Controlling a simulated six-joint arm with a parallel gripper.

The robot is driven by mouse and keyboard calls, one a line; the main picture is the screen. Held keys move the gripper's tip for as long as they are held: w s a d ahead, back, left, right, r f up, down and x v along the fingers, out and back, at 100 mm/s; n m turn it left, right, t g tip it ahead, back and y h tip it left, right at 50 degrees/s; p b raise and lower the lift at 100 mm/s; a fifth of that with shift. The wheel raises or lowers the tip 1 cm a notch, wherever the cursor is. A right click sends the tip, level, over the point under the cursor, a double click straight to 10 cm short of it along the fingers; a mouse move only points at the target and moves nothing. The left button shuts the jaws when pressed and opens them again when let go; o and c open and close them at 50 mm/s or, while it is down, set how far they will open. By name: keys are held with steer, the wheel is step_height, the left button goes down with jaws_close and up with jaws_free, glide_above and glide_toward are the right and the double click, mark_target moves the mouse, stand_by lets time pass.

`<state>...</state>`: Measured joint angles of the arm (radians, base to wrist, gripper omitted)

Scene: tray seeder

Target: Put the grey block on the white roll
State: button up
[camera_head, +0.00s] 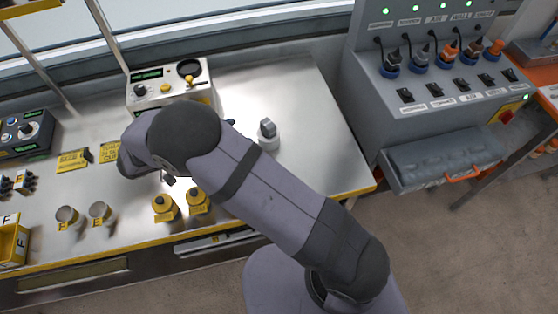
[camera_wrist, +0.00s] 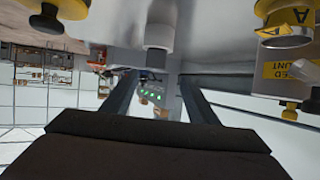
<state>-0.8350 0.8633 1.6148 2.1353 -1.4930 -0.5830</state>
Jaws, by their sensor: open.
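The grey block (camera_head: 267,126) rests on top of the white roll (camera_head: 269,142), towards the right of the steel bench; in the head view its top looks slanted. In the wrist view, which is upside down, the white roll (camera_wrist: 159,37) hangs at top centre with the grey block (camera_wrist: 156,58) against its lower end. My gripper (camera_wrist: 160,82) is open, its two dark fingers apart on either side of the block in the picture, with nothing held. In the head view my arm hides most of the gripper.
Yellow knob-topped pieces (camera_head: 164,207) and two cups (camera_head: 68,216) stand at the bench front. A control box (camera_head: 170,88) stands behind my arm. A grey panel with plugs (camera_head: 430,75) stands at the right. The bench right of the roll is clear.

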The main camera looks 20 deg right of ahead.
steer(key=w+r+n+t+y, duration=0.3)
steer(key=w+y, duration=0.3)
steer(key=w, duration=0.1)
steer(key=w+r+n+t+y, duration=0.3)
steer(key=w+n+y, duration=0.15)
steer(key=w, duration=0.25)
steer(key=s+d+f+n+g, duration=0.2)
steer(key=s+d+g, duration=0.1)
steer(key=s, duration=0.7)
steer(key=s+d+f+n+g+y, duration=0.1)
steer(key=s+d+g, duration=0.3)
steer(key=s, duration=0.7)
steer(key=s+d+f+n+g, duration=0.3)
steer(key=s+d, duration=0.3)
steer(key=s, duration=0.5)
steer(key=shift+s+d+f+g+y, duration=0.15)
steer(key=shift+s+f+g+y, duration=0.2)
steer(key=shift+g, duration=0.35)
steer(key=shift+w+f, duration=0.1)
